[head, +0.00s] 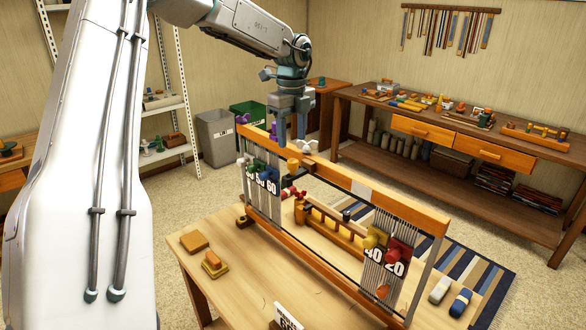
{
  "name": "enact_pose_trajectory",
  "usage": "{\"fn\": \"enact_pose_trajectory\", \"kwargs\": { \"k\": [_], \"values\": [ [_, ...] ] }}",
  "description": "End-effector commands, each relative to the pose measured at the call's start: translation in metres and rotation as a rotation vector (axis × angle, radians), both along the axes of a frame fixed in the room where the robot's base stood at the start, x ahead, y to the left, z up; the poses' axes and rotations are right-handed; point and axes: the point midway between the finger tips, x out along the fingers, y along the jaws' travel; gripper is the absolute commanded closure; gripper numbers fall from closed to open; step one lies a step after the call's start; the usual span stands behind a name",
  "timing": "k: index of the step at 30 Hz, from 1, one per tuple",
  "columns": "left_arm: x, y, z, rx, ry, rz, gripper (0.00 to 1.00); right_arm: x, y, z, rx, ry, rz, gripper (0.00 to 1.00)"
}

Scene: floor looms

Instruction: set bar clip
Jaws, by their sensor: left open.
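A wooden loom frame (345,180) stands upright on the light wooden table (225,262). Its top bar runs from back left to front right. My left gripper (291,141) points down just over the left part of the top bar, open. A white clip-like piece (307,146) sits at the bar beside its fingertips; I cannot tell whether they touch. A purple piece (243,118) is at the bar's left end. A yellow clip (375,238) and a red clip (398,251) hang at the right threads.
A workbench (455,135) stands behind, beyond a striped rug (455,267).

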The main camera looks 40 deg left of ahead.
Motion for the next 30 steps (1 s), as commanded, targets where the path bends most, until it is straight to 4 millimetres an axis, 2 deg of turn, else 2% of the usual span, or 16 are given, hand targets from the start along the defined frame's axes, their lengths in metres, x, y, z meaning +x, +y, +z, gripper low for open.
{"fn": "enact_pose_trajectory", "kwargs": {
  "k": [1,5,7,15,26,30],
  "values": [
    [0.0,0.0,-0.015,0.0,0.0,0.0,0.52,0.0,0.0,-0.015,0.0,0.0,0.0,0.64],
    [0.0,0.0,-0.033,0.0,-0.001,0.0,0.52,0.0,0.0,-0.032,0.0,0.0,0.0,0.64],
    [0.0,0.0,-0.037,-0.001,0.003,0.0,0.52,0.001,0.0,-0.02,0.0,0.0,0.0,0.64],
    [0.0,0.0,-0.072,-0.001,0.001,0.0,0.52,0.001,0.0,-0.008,0.0,-0.001,0.0,0.64],
    [0.001,0.0,-0.079,0.0,-0.002,0.0,0.52,0.0,0.0,-0.008,0.0,0.0,0.0,0.64],
    [0.001,0.0,-0.079,0.0,-0.002,0.0,0.76,0.0,0.0,-0.008,0.0,0.0,0.0,0.64]
  ]
}}
